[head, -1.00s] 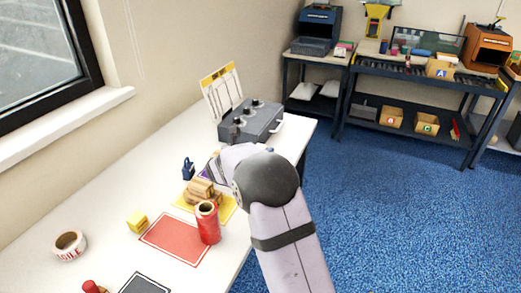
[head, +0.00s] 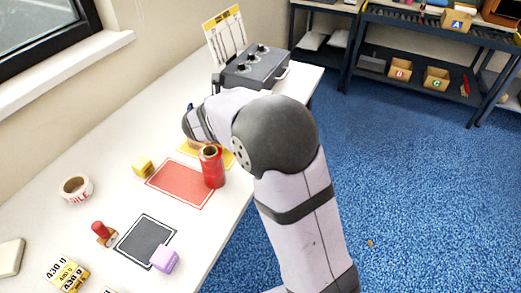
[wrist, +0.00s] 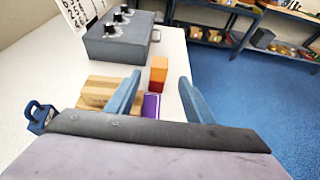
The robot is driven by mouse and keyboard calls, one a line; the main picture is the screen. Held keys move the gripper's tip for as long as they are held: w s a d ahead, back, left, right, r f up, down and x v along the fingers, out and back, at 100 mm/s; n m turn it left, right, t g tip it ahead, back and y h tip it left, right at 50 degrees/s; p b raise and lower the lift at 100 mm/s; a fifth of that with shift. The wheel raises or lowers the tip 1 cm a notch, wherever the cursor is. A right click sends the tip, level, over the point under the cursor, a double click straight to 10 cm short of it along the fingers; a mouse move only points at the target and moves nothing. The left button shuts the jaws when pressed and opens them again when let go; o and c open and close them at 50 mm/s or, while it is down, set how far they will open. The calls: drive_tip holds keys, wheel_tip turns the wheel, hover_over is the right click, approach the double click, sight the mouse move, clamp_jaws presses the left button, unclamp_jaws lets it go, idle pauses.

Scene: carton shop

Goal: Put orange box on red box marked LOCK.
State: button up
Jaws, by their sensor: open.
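In the wrist view, a small orange box (wrist: 159,64) stands beyond and between my fingertips. The face below it is redder; I cannot tell whether that is its own side or another box. My gripper (wrist: 160,84) is open, its two blue fingers apart with nothing held. A purple item (wrist: 150,106) shows between the fingers, closer to the wrist. In the head view my arm hides the gripper and the orange box. A red mat (head: 172,187) lies on the table there. No LOCK lettering is readable, so I cannot identify the red box.
Cardboard boxes (wrist: 98,90) sit left of my left finger, with a blue padlock (wrist: 38,115) farther left. A grey control box (wrist: 118,42) stands behind. A red roll (head: 213,170) stands upright at the red mat's edge. A yellow box (head: 143,167) and tape (head: 75,189) are left.

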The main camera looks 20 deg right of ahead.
drive_tip(key=s+d+f+m+g, duration=0.1)
drive_tip(key=s+f+m, duration=0.1)
drive_tip(key=s, duration=0.1)
drive_tip(key=s+d+f+m+g, duration=0.1)
drive_tip(key=s+f+m+g, duration=0.1)
drive_tip(key=s+m, duration=0.1)
drive_tip(key=s+d+f+m+g+y, duration=0.1)
drive_tip(key=s+f+m, duration=0.1)
drive_tip(key=s, duration=0.3)
drive_tip(key=shift+f+m, duration=0.2)
drive_tip(key=shift+m, duration=0.1)
drive_tip(key=s+a+f+m+g+y, duration=0.1)
drive_tip(key=s+a+f+m+y, duration=0.1)
drive_tip(key=s+m, duration=0.4)
drive_tip(key=s+a+f+m+g+y, duration=0.2)
drive_tip(key=s+a+f+m+y, duration=0.1)
drive_tip(key=s+m, duration=0.4)
drive_tip(key=s+a+f+m+g+y, duration=0.2)
drive_tip(key=s+m, duration=0.4)
drive_tip(key=s, duration=0.3)
wheel_tip(320, 180, down, 2)
drive_tip(key=a+y, duration=0.1)
drive_tip(key=a, duration=0.1)
drive_tip(key=shift+s+a, duration=0.3)
drive_tip(key=shift+s, duration=0.05)
wheel_tip(320, 180, up, 13)
drive_tip(key=p, duration=1.3)
